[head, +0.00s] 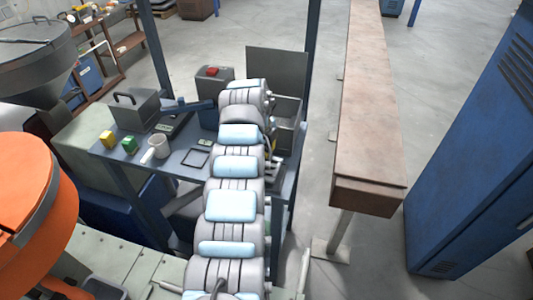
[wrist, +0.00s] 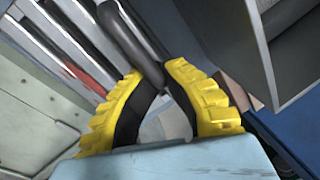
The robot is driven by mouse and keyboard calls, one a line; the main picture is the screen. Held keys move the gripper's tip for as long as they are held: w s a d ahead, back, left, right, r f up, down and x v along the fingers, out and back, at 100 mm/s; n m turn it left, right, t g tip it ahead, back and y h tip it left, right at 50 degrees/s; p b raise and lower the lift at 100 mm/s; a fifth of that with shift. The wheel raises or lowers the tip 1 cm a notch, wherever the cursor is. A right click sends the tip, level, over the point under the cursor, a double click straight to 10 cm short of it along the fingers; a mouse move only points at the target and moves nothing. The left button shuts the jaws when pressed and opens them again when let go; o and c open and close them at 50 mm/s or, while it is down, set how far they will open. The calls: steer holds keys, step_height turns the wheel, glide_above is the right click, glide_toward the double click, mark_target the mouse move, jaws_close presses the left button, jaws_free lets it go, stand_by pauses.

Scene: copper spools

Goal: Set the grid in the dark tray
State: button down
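A small dark square piece with a raised rim (head: 196,157) lies on the blue-grey table; it looks like a shallow tray, but I cannot be sure. I cannot make out the grid for certain in either view. In the head view my arm hides most of my gripper. In the wrist view my gripper (wrist: 156,76) has yellow fingers with black inner pads that come close together at the tips. A dark rounded bar (wrist: 128,35) runs to the fingertips. I cannot tell whether the fingers grip it or only overlap it.
A grey open-sided housing (head: 287,108) stands right of my arm. A long brown beam (head: 368,110) lies further right.

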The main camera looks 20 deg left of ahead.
steer(key=shift+s+x, duration=0.2)
steer(key=shift+x, duration=0.8)
steer(key=c, duration=1.2)
jaws_free()
steer(key=shift+c, duration=0.2)
steer(key=b+v, duration=0.2)
steer(key=v, duration=0.9)
steer(key=shift+s+r, duration=0.15)
steer(key=shift+r, duration=0.25)
steer(key=shift+s+a, duration=0.1)
